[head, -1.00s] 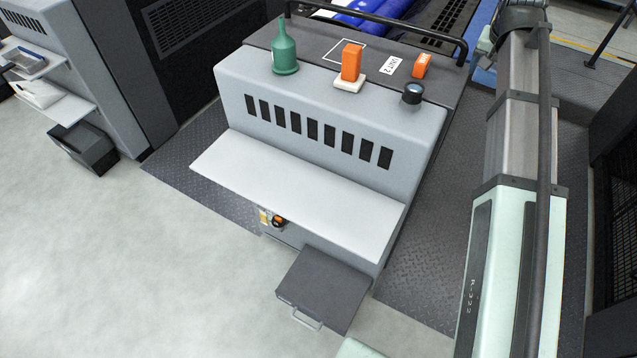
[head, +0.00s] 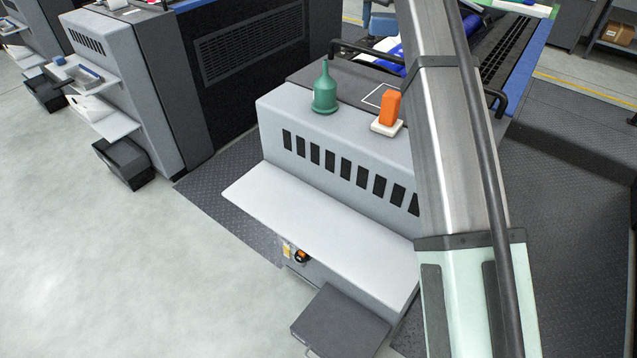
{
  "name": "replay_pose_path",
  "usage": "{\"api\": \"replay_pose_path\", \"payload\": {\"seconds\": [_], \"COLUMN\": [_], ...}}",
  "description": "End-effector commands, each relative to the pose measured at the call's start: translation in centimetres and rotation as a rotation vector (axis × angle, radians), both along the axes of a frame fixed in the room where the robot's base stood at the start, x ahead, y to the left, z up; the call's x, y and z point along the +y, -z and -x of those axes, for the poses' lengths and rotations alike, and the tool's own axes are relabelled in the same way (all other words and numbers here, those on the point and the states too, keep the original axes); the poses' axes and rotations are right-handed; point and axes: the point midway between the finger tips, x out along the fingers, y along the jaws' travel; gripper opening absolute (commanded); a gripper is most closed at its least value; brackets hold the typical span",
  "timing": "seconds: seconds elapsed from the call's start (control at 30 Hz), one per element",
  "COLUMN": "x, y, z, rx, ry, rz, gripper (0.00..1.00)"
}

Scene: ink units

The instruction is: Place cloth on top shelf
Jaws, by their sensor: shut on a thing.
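I make out no cloth for certain in this view. My arm rises along the right side and leaves the top edge, so my gripper and whatever it holds are out of sight. At the far left, a grey unit bears two white shelves, one above the other. The upper shelf (head: 64,74) has a small blue object (head: 88,76) and other small items too small to tell. The lower shelf (head: 118,127) has a pale item at its left part. A wide white shelf (head: 320,225) on the near unit is bare where it shows; my arm hides its right end.
On the near unit's top stand a green funnel-like vessel (head: 325,90) and an orange block (head: 390,107) on a white base. A dark step (head: 340,322) sits below its shelf. A dark bin (head: 125,164) stands under the left shelves. Grey floor at left is clear.

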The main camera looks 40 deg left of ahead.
Motion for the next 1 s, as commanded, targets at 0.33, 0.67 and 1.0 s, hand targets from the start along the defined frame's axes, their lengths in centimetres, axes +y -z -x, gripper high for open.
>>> {"api": "replay_pose_path", "payload": {"seconds": [0.33, 0.67, 1.0], "x": [9.4, 16.0, 18.6], "y": [0.7, 11.8, 23.6], "z": [9.5, 14.9, 22.1], "rx": [0.003, 0.003, 0.003], "ry": [-0.152, -0.244, -0.48], "rz": [0.003, 0.005, 0.004], "gripper": [0.44, 0.44, 0.44]}}
